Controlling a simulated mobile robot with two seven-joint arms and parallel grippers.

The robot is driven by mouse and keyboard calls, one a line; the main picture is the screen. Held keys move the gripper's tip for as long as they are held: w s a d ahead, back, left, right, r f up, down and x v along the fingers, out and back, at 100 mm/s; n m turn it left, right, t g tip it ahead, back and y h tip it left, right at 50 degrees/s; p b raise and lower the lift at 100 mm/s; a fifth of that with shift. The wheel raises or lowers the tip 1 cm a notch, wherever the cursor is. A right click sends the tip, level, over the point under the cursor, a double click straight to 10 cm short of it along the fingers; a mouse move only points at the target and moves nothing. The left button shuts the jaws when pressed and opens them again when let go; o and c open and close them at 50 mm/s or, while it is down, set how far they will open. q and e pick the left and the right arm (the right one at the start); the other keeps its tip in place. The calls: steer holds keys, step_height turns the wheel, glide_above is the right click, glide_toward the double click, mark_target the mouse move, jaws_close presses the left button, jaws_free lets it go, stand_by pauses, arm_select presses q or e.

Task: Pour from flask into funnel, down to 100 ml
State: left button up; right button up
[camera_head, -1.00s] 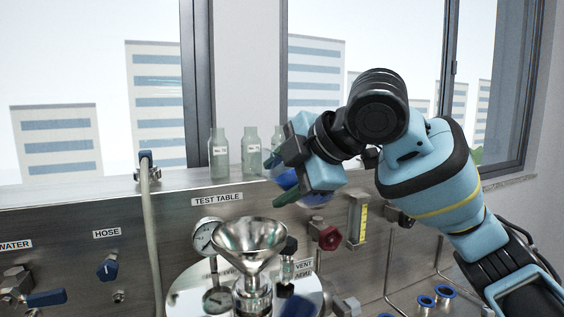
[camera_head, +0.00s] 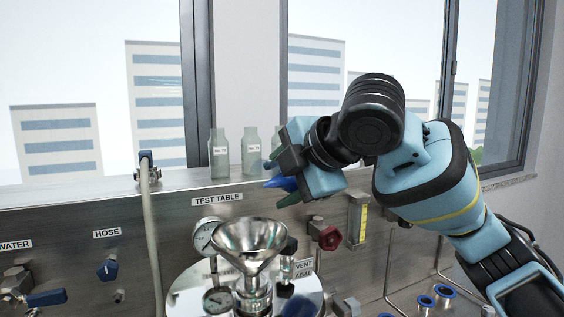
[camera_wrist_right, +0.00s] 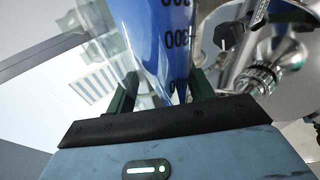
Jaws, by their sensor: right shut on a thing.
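The steel funnel (camera_head: 249,243) stands upright on top of the round metal vessel (camera_head: 190,290) in the lower middle of the head view. My right gripper (camera_head: 283,163) is up and to the right of the funnel, apart from it. It is shut on the flask, whose blue content (camera_head: 281,184) shows just below the jaws. In the right wrist view the clear flask (camera_wrist_right: 150,40) lies between the fingers (camera_wrist_right: 158,88), with blue liquid and black graduation numbers, one reading 300. The flask looks tilted; its mouth and exact level are hidden. My left gripper is out of view.
Glass bottles (camera_head: 219,155) stand on the ledge behind. A pressure gauge (camera_head: 207,234), a red valve knob (camera_head: 328,238) and a yellow-scaled flow meter (camera_head: 358,220) surround the funnel. A hose (camera_head: 153,230) hangs at left. The space above the funnel is clear.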

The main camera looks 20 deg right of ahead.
steer(key=shift+r, duration=0.1)
stand_by(0.4)
steer(key=shift+n+t+h, duration=0.5)
steer(key=shift+n+h, duration=0.1)
steer(key=shift+h, duration=0.1)
stand_by(2.0)
steer(key=shift+m+g+y, duration=0.7)
steer(key=shift+m+y, duration=0.1)
steer(key=shift+y, duration=0.1)
